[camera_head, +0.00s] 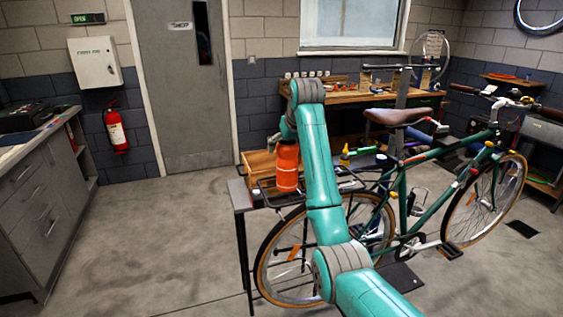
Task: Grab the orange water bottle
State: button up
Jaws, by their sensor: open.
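The orange water bottle (287,168) stands upright on a small dark table (241,196), beside the rear of a green bicycle. My teal arm reaches forward past the right side of the bottle and bends down at its far end. My gripper (273,143) is small in the view, close to the upper left of the bottle. It is open, and its fingertips are partly hidden. I cannot tell whether it touches the bottle.
A wooden box (258,162) sits left of the bottle. A small yellow bottle (345,155) stands to the right. The green bicycle (420,181) fills the right side. A workbench (346,97) is behind. The floor at left is clear.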

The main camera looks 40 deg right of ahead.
jog(key=shift+w+d+f, duration=0.1)
jog(key=shift+f, duration=0.05)
jog(key=c, duration=1.9)
jog(key=shift+o, duration=0.2)
